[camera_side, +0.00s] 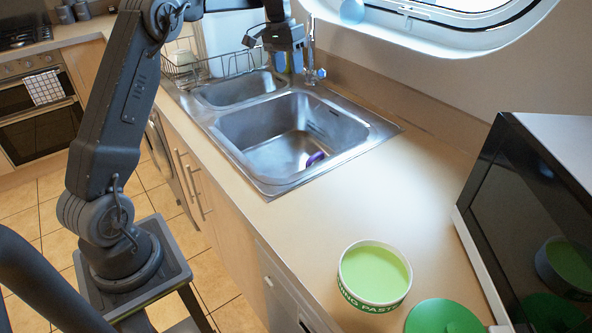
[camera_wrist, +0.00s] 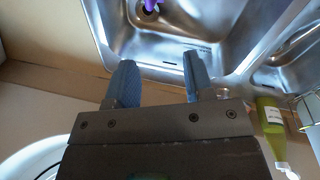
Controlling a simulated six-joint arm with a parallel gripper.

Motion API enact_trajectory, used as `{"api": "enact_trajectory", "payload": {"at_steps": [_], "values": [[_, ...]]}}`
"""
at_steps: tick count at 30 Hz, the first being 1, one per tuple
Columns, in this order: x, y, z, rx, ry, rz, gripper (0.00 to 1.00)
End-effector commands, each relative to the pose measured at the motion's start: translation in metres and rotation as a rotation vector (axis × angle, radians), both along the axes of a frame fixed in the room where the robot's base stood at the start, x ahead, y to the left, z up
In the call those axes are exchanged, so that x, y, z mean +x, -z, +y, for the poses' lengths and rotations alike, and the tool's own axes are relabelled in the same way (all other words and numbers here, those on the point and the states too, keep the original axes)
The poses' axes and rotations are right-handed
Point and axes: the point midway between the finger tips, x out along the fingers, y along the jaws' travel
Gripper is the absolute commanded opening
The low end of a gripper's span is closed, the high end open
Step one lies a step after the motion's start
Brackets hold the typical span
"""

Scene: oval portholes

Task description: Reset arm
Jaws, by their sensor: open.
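My gripper (camera_side: 290,60) hangs at the top of the side view, near the tap at the back of the sink. In the wrist view its two blue-grey fingers (camera_wrist: 157,68) are spread apart with nothing between them, so it is open and empty. Part of my arm above it is cut off by the top edge of the side view. A small purple object (camera_side: 315,158) lies in the nearer basin of the steel sink (camera_side: 265,150). It also shows at the top edge of the wrist view (camera_wrist: 150,4), beside the drain.
A tub of green paste (camera_side: 375,272) and a green lid (camera_side: 445,318) stand on the counter (camera_side: 370,200), left of a dark-fronted appliance (camera_side: 530,200). A dish rack (camera_side: 215,65) is beyond the sink. A green bottle (camera_wrist: 270,117) is close right of my gripper. The middle counter is clear.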

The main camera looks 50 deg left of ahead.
Motion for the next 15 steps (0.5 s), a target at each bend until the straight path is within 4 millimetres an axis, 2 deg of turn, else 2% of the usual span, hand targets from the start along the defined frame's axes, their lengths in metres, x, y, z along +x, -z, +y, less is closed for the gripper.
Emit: {"api": "enact_trajectory", "payload": {"at_steps": [1,5,7,12,15], "values": [[-0.006,-0.013,-0.014,0.016,0.01,-0.017,0.48],[-0.033,-0.042,-0.057,0.063,0.039,-0.06,0.48],[-0.052,-0.055,-0.081,0.09,0.055,-0.089,0.48],[-0.108,-0.074,-0.134,0.147,0.097,-0.165,0.48],[-0.145,-0.076,-0.161,0.175,0.122,-0.214,0.48]]}}
